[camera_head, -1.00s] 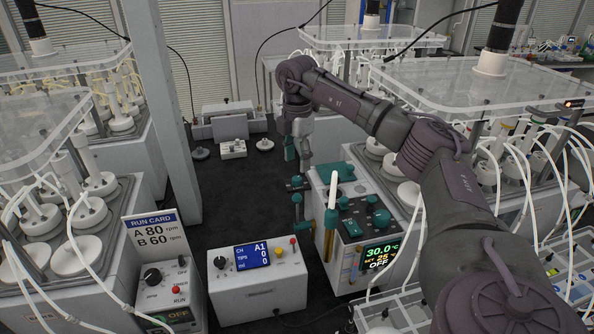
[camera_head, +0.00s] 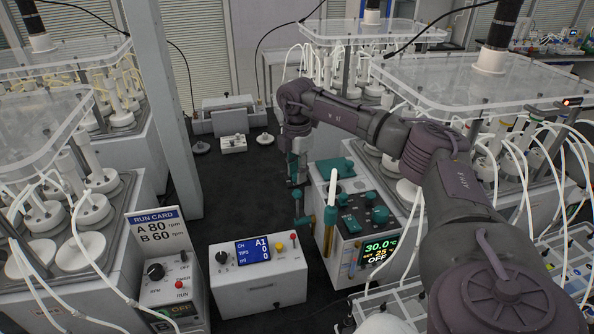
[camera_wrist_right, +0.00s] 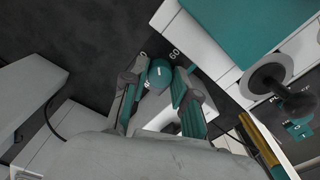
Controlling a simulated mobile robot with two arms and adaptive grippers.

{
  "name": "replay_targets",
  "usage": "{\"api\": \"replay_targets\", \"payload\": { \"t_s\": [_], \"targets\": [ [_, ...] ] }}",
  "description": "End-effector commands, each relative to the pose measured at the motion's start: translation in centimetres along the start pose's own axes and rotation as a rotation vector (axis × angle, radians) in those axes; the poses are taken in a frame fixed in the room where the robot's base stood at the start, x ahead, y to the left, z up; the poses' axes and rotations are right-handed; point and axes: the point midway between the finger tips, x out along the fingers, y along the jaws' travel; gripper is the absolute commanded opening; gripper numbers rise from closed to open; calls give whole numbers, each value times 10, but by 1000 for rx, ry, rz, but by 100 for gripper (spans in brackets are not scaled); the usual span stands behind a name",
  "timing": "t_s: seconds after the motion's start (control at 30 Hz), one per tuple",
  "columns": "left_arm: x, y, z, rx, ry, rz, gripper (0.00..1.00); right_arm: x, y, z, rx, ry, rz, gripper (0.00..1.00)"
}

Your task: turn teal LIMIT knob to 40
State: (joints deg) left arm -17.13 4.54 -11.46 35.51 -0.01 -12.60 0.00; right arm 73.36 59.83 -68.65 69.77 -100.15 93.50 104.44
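The teal knob (camera_wrist_right: 158,72) with a white pointer mark shows in the right wrist view, near a printed 60. Its LIMIT label is not readable. My right gripper (camera_wrist_right: 156,84) has its two teal-padded fingers on either side of the knob, apart from each other; contact with it cannot be made out. In the head view my right gripper (camera_head: 296,178) points down at the left side of the white-and-teal heating unit (camera_head: 338,236), and the knob cannot be picked out there. The unit's display (camera_head: 380,253) reads 30.0, SET 25, OFF. My left gripper is not in view.
A white tube and an amber tube (camera_head: 330,218) stand at the unit's near left. A teal lid (camera_wrist_right: 245,25) and a black round part (camera_wrist_right: 270,82) lie close to the right finger. A pump box (camera_head: 258,275) stands in front.

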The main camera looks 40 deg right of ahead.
Motion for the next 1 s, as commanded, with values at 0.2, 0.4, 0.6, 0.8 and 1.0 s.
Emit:
{"api": "replay_targets", "payload": {
  "t_s": [0.2, 0.4, 0.6, 0.8, 1.0],
  "targets": [
    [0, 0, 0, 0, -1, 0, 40, 0, 0, 0, -5, 0, -1, 0],
    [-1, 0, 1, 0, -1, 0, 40, 0, 0, 0, -54, 0, -1, 0],
    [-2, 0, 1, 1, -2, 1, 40, -1, 0, 0, -176, 0, 0, 0],
    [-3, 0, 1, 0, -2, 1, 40, -1, 0, 0, -354, 1, -1, 0],
    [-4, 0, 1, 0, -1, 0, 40, -1, 0, 0, -545, 0, 1, 0]
  ]
}}
